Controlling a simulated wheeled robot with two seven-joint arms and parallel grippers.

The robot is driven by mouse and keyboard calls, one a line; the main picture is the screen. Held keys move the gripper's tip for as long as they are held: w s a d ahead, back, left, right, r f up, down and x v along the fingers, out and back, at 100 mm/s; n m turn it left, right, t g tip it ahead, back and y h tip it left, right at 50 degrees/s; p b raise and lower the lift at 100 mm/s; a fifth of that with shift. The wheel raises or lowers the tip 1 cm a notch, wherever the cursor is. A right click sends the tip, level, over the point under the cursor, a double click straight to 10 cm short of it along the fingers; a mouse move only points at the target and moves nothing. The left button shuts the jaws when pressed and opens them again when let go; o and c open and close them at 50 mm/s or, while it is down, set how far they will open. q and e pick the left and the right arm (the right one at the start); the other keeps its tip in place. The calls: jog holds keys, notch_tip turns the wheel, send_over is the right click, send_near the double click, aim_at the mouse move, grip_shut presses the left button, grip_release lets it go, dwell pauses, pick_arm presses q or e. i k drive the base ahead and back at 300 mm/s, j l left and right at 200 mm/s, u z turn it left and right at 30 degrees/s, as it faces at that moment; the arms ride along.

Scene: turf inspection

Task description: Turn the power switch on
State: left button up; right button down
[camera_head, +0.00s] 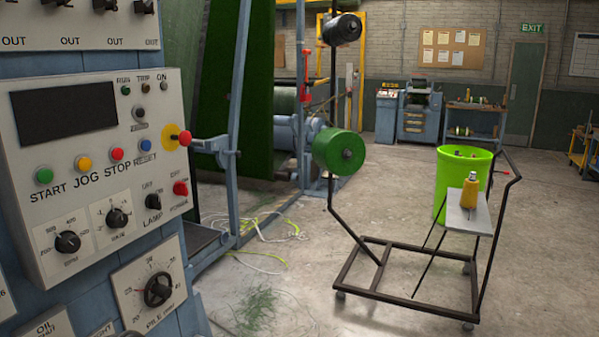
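The power switch (180,188) is a small red knob at the right edge of the pale control panel (95,215) on the left. The label above it appears to read OFF and the one below POWER; its exact setting is too small to tell. The panel display (64,113) is dark, and the small ON lamp (163,86) looks unlit. A black lamp switch (152,201) sits just left of the power switch. Neither of my grippers is in view.
A red emergency button on a yellow base (182,138) sticks out above the power switch. Start, jog, stop and reset buttons and several dials share the panel. A wheeled cart (405,285) and green bin (447,170) stand right; cables lie on the floor.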

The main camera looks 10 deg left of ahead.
aim_at(180, 188)
jog(key=i+l+z, duration=0.25)
jog(key=i, duration=0.5)
jog(key=i+z, duration=0.25)
jog(key=i, duration=0.5)
jog(key=i+l+u, duration=0.1)
jog(key=i+u, duration=0.35)
jog(key=i+l+u, duration=0.2)
jog(key=i+u, duration=0.15)
jog(key=u, duration=0.15)
jog(key=i+l+u, duration=0.3)
jog(key=u, duration=0.15)
jog(key=i+l+u, duration=0.2)
jog(key=l+u, duration=0.3)
jog(key=i+l+u, duration=0.15)
jog(key=l+u, duration=0.3)
jog(key=l, duration=0.15)
jog(key=l+u, duration=0.5)
jog(key=i+l, duration=0.05)
jog(key=l, duration=0.05)
